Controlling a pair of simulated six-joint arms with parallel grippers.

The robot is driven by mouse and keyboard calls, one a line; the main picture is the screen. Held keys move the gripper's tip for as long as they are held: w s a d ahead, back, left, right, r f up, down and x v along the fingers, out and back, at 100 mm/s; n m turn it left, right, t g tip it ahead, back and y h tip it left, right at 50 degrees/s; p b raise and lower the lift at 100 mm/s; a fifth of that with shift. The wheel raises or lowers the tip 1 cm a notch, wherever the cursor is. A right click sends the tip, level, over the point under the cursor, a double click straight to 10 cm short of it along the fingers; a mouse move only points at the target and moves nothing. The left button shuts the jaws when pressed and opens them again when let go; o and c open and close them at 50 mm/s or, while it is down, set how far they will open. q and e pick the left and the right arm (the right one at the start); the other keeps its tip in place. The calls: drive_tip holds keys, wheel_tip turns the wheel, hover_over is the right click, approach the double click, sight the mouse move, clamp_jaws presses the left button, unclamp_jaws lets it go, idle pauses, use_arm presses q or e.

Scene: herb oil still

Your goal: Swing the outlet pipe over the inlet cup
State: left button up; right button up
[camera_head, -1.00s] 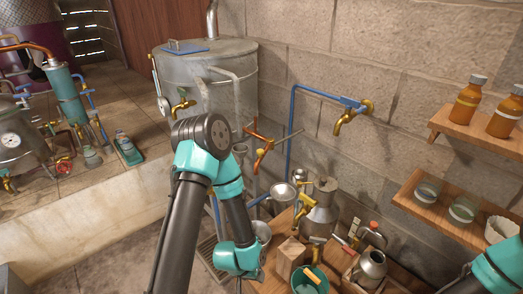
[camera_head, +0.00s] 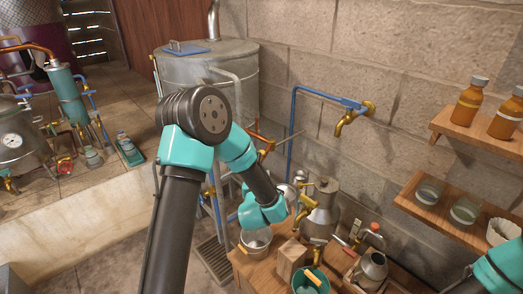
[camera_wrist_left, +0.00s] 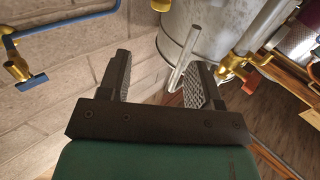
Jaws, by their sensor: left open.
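The grey bent outlet pipe (camera_head: 237,92) stands in front of the metal tank (camera_head: 195,72) in the head view. My elbow covers its lower part. In the left wrist view the pale outlet pipe (camera_wrist_left: 186,55) shows between the fingers, nearer the right-hand finger; I cannot tell whether it touches. My left gripper (camera_wrist_left: 164,64) is open with nothing clasped. In the head view it is hidden behind my left arm. I cannot make out the inlet cup for certain; my left arm covers the area beside the tank. My right gripper is out of view; only part of that arm shows at lower right.
A blue wall pipe with a brass tap (camera_head: 343,122) is right of my arm. Below are a metal pot (camera_head: 256,241), a metal can (camera_head: 320,214) and a wooden block (camera_head: 291,258). Shelves with orange bottles (camera_head: 468,100) are on the right wall.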

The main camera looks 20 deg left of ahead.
use_arm(q)
drive_tip(key=x, duration=1.7)
drive_tip(key=shift+w+a+f, duration=0.1)
drive_tip(key=shift+w, duration=0.1)
drive_tip(key=shift+c, duration=0.4)
clamp_jaws()
